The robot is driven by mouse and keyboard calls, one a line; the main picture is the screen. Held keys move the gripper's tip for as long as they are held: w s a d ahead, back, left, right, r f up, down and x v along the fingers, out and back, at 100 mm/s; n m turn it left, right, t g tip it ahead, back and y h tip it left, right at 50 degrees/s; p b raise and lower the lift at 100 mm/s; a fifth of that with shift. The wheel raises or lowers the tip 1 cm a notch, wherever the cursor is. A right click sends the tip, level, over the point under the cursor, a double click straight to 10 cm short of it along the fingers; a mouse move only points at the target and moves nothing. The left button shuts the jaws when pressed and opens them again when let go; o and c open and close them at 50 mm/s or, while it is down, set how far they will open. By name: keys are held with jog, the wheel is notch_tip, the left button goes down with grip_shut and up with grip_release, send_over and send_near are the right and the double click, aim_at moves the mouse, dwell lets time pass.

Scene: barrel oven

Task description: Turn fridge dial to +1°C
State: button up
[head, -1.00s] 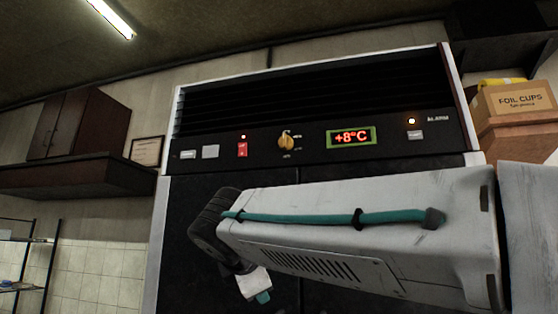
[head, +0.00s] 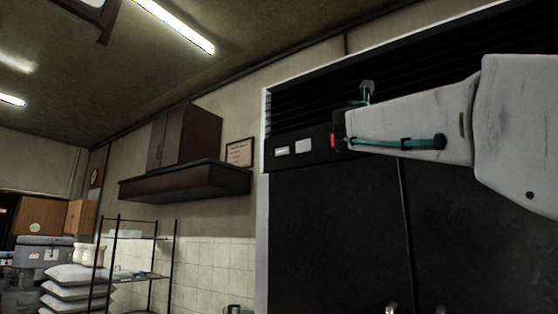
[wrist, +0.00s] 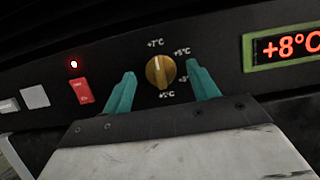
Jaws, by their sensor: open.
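The fridge dial (wrist: 160,72) is a round brass-coloured knob on the black control panel in the wrist view. The red display (wrist: 290,46) reads +8°C. My gripper (wrist: 160,69) is open, its teal fingers apart on the left and right of the dial; I cannot tell whether they touch it.
A red switch (wrist: 81,91) and a grey button (wrist: 35,96) sit left of the dial. The fridge doors (head: 335,235) are below the panel. A wall cabinet (head: 185,140), shelf rack (head: 140,250) and stacked sacks (head: 75,285) stand to the left.

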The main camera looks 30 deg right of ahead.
jog(key=shift+w+d+r, duration=0.2)
jog(key=shift+w+d, duration=0.05)
jog(key=shift+d, duration=0.3)
jog(key=c, duration=1)
